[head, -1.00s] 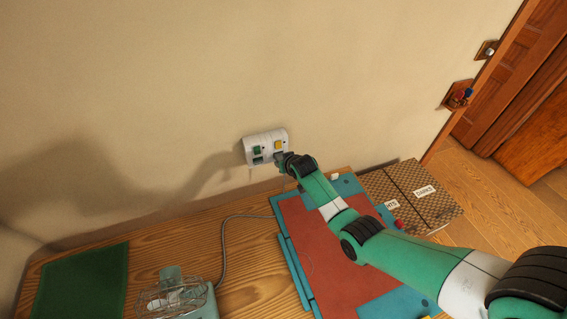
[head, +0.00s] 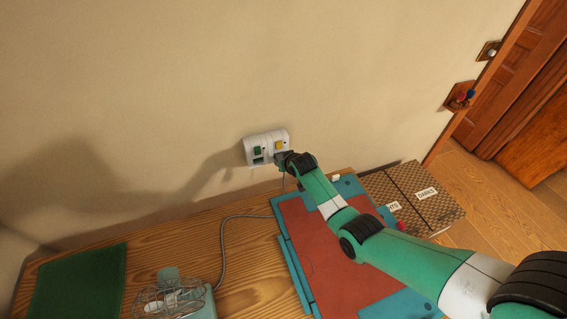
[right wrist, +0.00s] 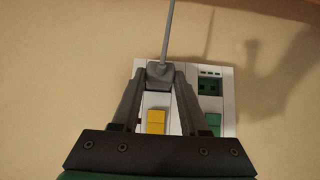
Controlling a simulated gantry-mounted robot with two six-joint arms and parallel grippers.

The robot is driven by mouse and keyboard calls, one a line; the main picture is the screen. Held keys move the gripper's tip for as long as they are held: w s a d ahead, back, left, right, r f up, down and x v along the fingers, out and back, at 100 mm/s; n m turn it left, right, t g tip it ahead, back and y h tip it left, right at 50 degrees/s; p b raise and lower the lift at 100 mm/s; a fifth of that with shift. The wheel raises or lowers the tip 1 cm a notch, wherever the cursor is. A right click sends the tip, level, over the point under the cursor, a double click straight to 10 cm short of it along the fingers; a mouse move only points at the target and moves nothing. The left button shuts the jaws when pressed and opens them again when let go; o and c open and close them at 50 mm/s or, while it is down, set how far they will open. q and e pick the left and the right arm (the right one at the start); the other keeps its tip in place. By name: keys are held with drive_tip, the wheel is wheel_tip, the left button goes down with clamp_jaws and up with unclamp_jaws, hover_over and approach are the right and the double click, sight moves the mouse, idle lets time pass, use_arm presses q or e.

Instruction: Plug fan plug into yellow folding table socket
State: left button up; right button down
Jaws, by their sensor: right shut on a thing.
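The white wall socket plate (head: 266,147) has a green switch (head: 257,150) and a yellow switch (head: 279,146), each paired with an outlet. In the right wrist view the plate (right wrist: 228,92) appears upside down, with the yellow switch (right wrist: 156,121) on the left. My right gripper (head: 282,157) is shut on the grey fan plug (right wrist: 160,74), at the outlet on the yellow side. The plug covers that outlet, and I cannot tell how deep it sits. The green-side outlet (right wrist: 209,87) is empty. The fan (head: 172,299) stands on the wooden table. My left gripper is out of view.
The grey cord (head: 222,245) runs over the table (head: 245,272). A red and teal board (head: 312,240) lies under my right arm. A green mat (head: 80,283) lies at the left. Patterned boxes (head: 415,197) stand right of the table. The wall around the plate is clear.

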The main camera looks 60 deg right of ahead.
drive_tip(key=shift+d, duration=0.1)
drive_tip(key=shift+c, duration=1.7)
unclamp_jaws()
drive_tip(key=shift+w, duration=0.1)
drive_tip(key=p+v, duration=1.1)
drive_tip(key=p, duration=0.1)
drive_tip(key=shift+r, duration=0.25)
